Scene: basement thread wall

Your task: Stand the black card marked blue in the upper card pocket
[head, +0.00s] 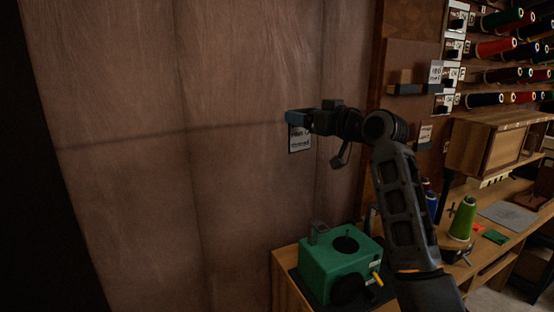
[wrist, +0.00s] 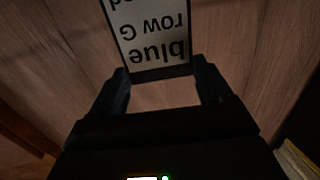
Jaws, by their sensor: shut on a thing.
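The black card marked blue (head: 299,139) has a white label and hangs below my gripper (head: 298,118) in the head view, in front of the brown panelled wall. In the wrist view the card (wrist: 150,32) shows "blue" and "row G" upside down, its dark edge between the fingers of my gripper (wrist: 160,78). The gripper is shut on that edge. At the right, a board on the wall carries a dark ledge with small blocks (head: 405,88), beside a labelled card (head: 436,73). Another card (head: 425,134) is lower down. I cannot tell which is the upper card pocket.
A rack of thread spools (head: 497,47) fills the upper right. A wooden cabinet (head: 495,145) and a workbench with a green spool (head: 463,218) stand below it. A green box (head: 338,265) sits on a stand under my arm. The panelled wall at left is clear.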

